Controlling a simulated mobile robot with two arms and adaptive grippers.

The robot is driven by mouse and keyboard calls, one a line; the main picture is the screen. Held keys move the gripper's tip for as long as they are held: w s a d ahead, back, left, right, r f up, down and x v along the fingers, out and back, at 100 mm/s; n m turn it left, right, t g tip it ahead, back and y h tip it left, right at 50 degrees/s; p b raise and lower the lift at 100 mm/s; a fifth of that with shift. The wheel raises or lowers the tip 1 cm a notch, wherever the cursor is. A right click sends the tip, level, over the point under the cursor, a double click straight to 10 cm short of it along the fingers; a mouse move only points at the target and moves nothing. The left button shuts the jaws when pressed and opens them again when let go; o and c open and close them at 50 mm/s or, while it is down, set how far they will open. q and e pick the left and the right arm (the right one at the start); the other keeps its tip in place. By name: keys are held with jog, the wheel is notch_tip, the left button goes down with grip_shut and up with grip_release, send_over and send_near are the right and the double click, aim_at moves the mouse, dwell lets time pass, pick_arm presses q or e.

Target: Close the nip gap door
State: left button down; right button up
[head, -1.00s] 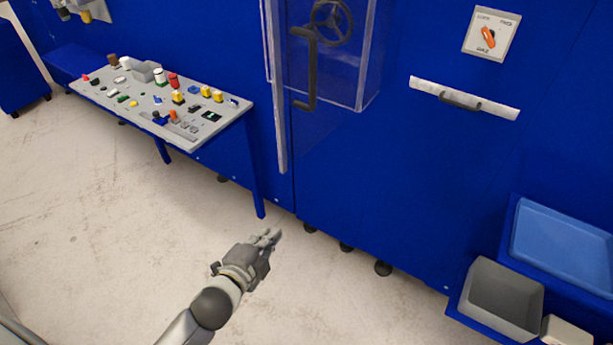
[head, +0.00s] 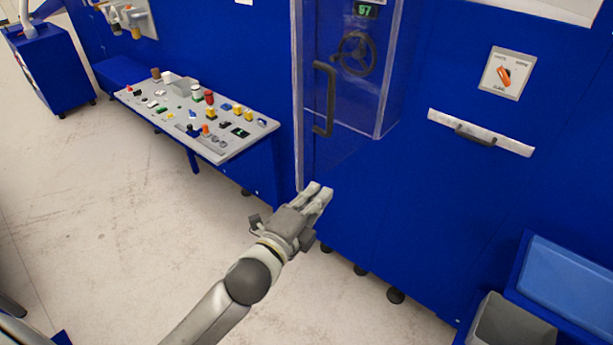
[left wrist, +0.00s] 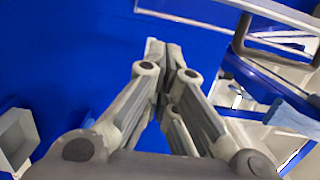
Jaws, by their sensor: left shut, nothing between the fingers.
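The nip gap door (head: 345,115) is a clear panel with pale edges on the blue machine front, in the upper middle of the head view. A dark bar handle (head: 324,98) stands upright on it. A dark handwheel (head: 357,54) shows through the clear plastic. I cannot tell how far the door stands open. My left gripper (head: 318,192) is shut and empty, below the handle and apart from it. In the left wrist view, its closed fingertips (left wrist: 165,52) point toward blue panelling. My right gripper is not in view.
A control desk (head: 215,148) with several coloured buttons juts out at left. A white strip with a handle (head: 475,134) and an orange rotary switch (head: 504,75) are on the panel at right. A grey bin (head: 510,325) and a blue tray (head: 570,285) stand at lower right. Open floor lies at left.

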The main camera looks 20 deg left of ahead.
aim_at(305, 182)
pick_arm(q)
jog(key=w+a+p, duration=0.1)
jog(key=w+a, duration=0.2)
jog(key=shift+a+p, duration=0.15)
jog(key=shift+p, duration=0.15)
jog(key=shift+w, duration=0.1)
jog(key=shift+a, duration=0.1)
